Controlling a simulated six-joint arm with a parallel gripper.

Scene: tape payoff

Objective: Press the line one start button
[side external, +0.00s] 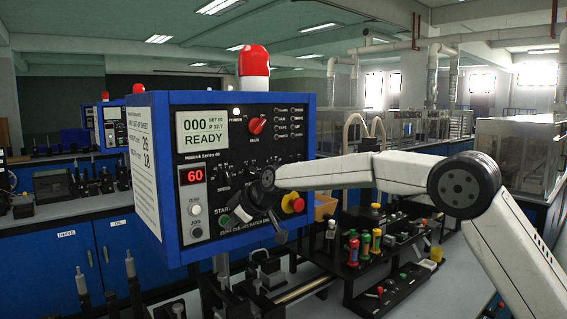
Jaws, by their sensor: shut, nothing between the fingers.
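The control panel is the black face of a blue box (175,235) in the side external view. A green button (224,220) sits low on the panel by a partly covered label beginning "STAR". My gripper (238,215) is shut and empty, close in front of the panel's lower edge, just right of the green button. I cannot tell whether its tip touches the button. My wrist hides part of the lower panel and the label's end.
A red and yellow mushroom button (293,203) is right of my wrist. Two round buttons (195,222) are at the left. A tool rack (365,250) with coloured handles stands lower right.

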